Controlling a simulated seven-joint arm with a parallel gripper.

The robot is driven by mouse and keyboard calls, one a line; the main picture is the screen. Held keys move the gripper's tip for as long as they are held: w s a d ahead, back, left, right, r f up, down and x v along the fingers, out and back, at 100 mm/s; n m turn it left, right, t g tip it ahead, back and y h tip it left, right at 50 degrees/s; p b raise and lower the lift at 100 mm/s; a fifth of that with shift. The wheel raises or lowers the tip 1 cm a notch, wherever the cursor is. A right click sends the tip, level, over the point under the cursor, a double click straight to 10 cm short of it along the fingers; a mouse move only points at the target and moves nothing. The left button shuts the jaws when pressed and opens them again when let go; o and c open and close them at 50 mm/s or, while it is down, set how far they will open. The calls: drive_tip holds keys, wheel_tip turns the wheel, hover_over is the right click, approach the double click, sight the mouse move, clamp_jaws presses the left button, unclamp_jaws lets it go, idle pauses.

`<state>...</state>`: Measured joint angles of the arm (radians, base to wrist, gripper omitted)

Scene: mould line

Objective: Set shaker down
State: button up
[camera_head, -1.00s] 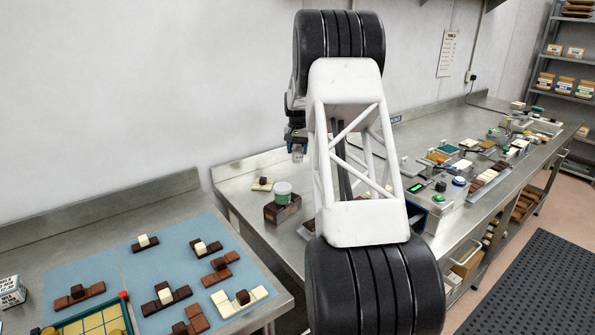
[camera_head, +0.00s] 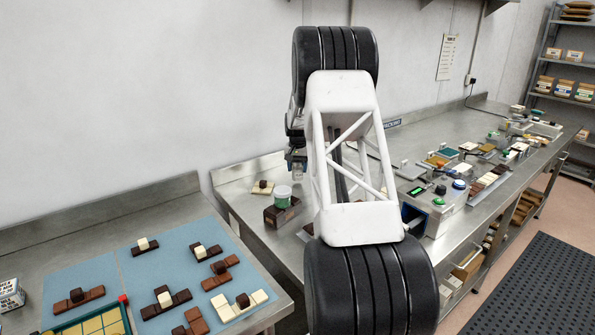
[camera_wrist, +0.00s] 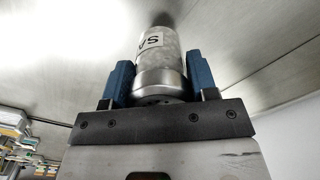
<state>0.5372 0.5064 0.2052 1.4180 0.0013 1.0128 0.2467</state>
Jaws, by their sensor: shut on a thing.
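The shaker (camera_wrist: 160,55) is a pale speckled cylinder with a silver metal end and a white label with dark letters. My gripper (camera_wrist: 158,80) is shut on it, one blue finger on each side of the metal end. In the head view my gripper (camera_head: 296,158) is partly hidden behind my arm, with the shaker (camera_head: 297,172) below it over the steel bench (camera_head: 235,198). In the wrist view a dark shadow lies at the shaker's far end, close to the metal surface. I cannot tell whether it touches.
A control box (camera_head: 440,205) stands to the right. The left table (camera_head: 60,250) holds several chocolate pieces on a blue mat.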

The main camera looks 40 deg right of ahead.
drive_tip(key=shift+f, duration=0.65)
drive_tip(key=shift+f, duration=0.15)
drive_tip(key=o, duration=1)
wheel_tip(320, 180, up, 12)
drive_tip(key=shift+r, duration=0.1)
idle(0.7)
